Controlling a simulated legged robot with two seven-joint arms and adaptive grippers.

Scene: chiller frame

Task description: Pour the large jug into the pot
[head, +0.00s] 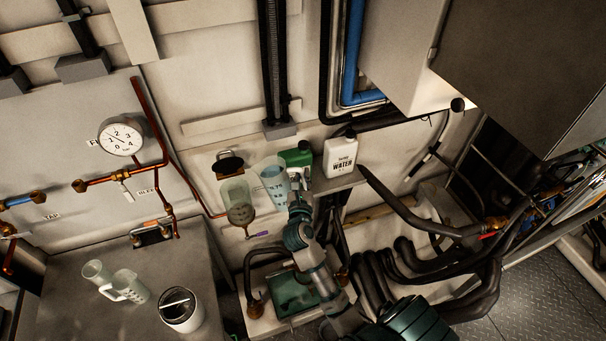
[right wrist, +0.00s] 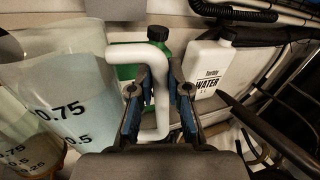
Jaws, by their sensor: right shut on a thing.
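The large jug (head: 270,178) is translucent pale blue with volume marks, held up in front of the back wall. My right gripper (head: 298,186) is shut on its white handle. In the right wrist view the handle (right wrist: 155,88) runs between the fingers, and the jug's marked body (right wrist: 65,95) is at the left. The jug looks roughly upright; no liquid stream shows. A white round vessel (head: 182,312) with a dark inside and a rod across its mouth, likely the pot, stands on the grey bench at the lower left. My left gripper is out of view.
A white WATER bottle (head: 340,157) and a green container (head: 299,156) stand behind. Dark hoses (head: 420,225) crowd the right.

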